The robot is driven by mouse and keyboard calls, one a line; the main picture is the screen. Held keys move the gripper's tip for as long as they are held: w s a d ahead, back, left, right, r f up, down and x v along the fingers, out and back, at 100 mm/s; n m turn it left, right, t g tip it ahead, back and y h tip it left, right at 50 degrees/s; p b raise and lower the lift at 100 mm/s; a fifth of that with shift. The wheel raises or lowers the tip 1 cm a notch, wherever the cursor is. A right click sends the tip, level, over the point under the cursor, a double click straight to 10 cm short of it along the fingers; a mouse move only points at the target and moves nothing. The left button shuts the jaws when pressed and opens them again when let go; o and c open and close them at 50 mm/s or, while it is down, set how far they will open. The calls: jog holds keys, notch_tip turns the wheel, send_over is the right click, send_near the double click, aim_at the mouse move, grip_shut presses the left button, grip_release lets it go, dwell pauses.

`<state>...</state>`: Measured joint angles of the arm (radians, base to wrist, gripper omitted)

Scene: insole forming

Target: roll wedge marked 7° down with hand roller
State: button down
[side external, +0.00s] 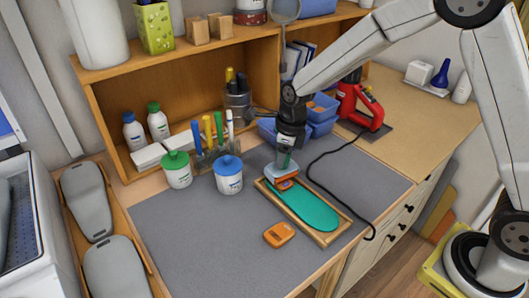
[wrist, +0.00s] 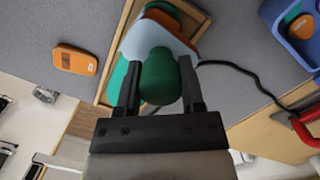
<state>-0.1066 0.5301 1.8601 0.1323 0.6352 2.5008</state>
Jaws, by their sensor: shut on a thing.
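My gripper (side external: 288,150) points down and is shut on the green handle (wrist: 160,78) of the hand roller, whose pale blue body (side external: 281,170) is just below the jaws. The roller is over the upper end of a green insole (side external: 308,210) in a shallow wooden tray (side external: 328,238). Orange shows under and beside the roller; it also shows past the pale blue body in the wrist view. The roller hides most of it, and I cannot tell whether they touch. Another orange wedge (side external: 279,234) lies on the mat, outside the tray. Its marking is too small to read.
A black cable (side external: 318,170) curves close to the tray's right side. Blue bins (side external: 322,110) and a red tool (side external: 358,105) stand behind. Green-lidded (side external: 177,170) and blue-lidded (side external: 228,175) jars stand left. The grey mat (side external: 190,235) is clear at front left.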

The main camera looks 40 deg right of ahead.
jog(key=shift+s+a+f, duration=0.1)
jog(key=shift+s, duration=0.65)
jog(key=shift+s+a+f, duration=0.1)
jog(key=shift+s, duration=0.65)
dwell(1.0)
jog(key=shift+w+d+f, duration=0.15)
jog(key=shift+w+f, duration=0.05)
jog(key=shift+w, duration=0.75)
dwell(0.9)
jog(key=shift+w+d+r, duration=0.15)
jog(key=shift+w, duration=0.85)
dwell(0.4)
jog(key=shift+r, duration=0.1)
jog(key=shift+w+r, duration=0.15)
jog(key=shift+r, duration=3.5)
